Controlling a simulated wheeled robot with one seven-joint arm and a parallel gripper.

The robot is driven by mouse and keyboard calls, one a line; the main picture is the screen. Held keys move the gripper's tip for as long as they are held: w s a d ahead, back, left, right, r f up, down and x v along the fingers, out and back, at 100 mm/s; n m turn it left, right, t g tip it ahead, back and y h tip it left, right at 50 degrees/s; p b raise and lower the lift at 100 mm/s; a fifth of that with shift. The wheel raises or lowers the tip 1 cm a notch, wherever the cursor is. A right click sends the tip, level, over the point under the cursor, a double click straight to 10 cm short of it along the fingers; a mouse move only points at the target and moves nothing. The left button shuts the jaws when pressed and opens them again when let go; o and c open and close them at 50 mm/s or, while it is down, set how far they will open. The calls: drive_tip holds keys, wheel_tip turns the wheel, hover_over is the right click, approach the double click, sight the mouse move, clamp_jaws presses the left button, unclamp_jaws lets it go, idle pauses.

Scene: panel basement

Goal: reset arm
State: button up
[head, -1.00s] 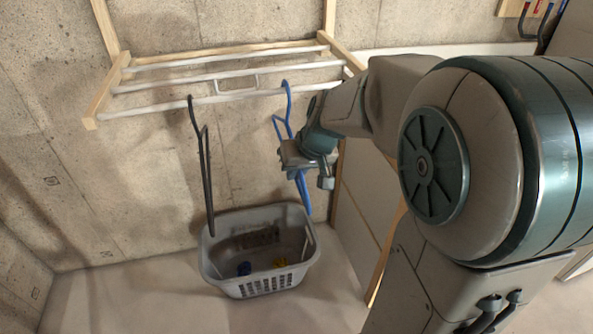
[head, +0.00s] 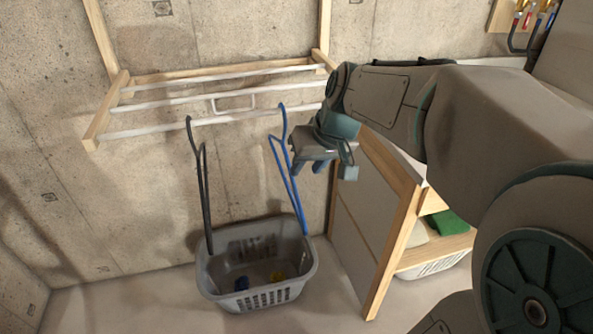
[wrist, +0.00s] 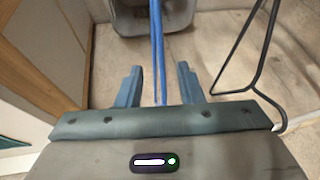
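My gripper (head: 322,168) is in front of the drying rack, just right of a blue hanger (head: 288,170) that hangs from the rack's front rail. In the wrist view the two fingers of my gripper (wrist: 158,88) stand apart with a gap between them. The blue hanger (wrist: 157,40) shows beyond and between the fingers in that view; it hangs from the rail and does not look gripped. My arm reaches in from the right.
A wooden wall rack with white rails (head: 215,97) also holds a black hanger (head: 204,190). A grey basket (head: 258,298) with small blue and yellow items stands on the floor below. A wooden shelf unit (head: 385,235) holding a green item (head: 447,222) stands at the right.

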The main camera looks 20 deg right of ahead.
drive_tip(key=s+a+r+g+h+p, duration=0.1)
drive_tip(key=s+r+p, duration=0.1)
drive_tip(key=s+p, duration=0.4)
drive_tip(key=s+r+h+p, duration=0.1)
drive_tip(key=s+r+p, duration=0.2)
drive_tip(key=s+p, duration=0.3)
drive_tip(key=shift+s+a+m+g, duration=0.35)
drive_tip(key=shift+s+m+g, duration=0.05)
drive_tip(key=shift+s, duration=0.4)
idle(0.6)
